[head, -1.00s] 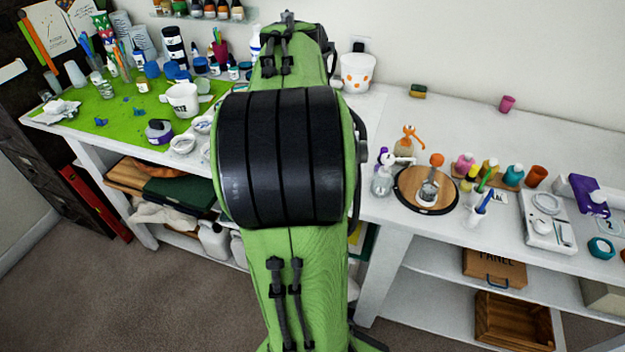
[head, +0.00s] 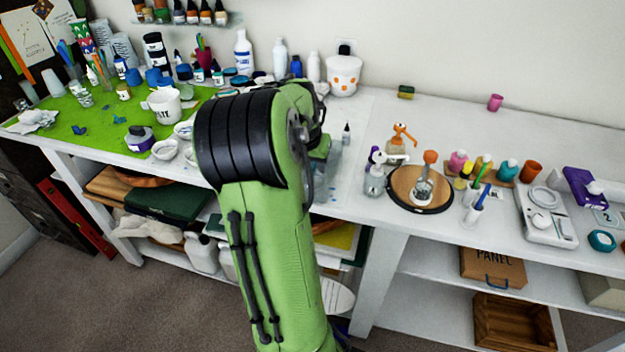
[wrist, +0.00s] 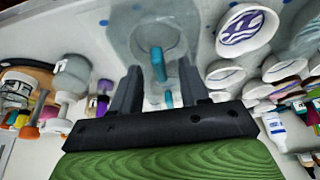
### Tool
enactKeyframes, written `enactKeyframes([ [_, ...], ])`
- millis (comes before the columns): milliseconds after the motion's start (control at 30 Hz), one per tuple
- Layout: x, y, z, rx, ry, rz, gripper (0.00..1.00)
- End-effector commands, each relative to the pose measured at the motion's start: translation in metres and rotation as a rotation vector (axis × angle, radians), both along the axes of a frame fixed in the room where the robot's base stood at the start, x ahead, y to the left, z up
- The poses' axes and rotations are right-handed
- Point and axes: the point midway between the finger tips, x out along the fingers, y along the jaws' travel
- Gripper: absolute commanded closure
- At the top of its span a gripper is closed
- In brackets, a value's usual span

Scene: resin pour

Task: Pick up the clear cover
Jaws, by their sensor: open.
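The clear cover (wrist: 122,38) is a see-through, box-like piece in the wrist view, with teal items showing through it. It stands on the white worktop just beyond my fingertips. My gripper (wrist: 158,78) is open, its two dark fingers spread to either side of the cover's near part. I cannot tell whether the fingers touch it. In the head view, my arm hides the gripper and most of the cover; a pale see-through part of the cover (head: 329,170) shows right of my arm.
White cups with patterned contents (wrist: 247,28) stand close right of the cover in the wrist view. A round wooden turntable (head: 402,184) and pump bottle (head: 374,182) are to its right in the head view. The worktop's back right is mostly clear.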

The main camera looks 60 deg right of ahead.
Motion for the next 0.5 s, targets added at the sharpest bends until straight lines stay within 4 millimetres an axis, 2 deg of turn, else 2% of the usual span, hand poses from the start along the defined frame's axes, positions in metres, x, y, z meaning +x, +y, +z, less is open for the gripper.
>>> enactKeyframes([
  [100, 0.0002, 0.0, 0.0023, -0.002, -0.001, 0.0, 0.55],
  [167, 0.0002, 0.0001, 0.0025, -0.002, -0.001, 0.0, 0.63],
  [400, 0.0002, 0.0001, 0.0027, -0.002, -0.001, 0.0, 1.0],
  [500, 0.0002, 0.0003, 0.0027, -0.002, -0.001, 0.0, 1.0],
])
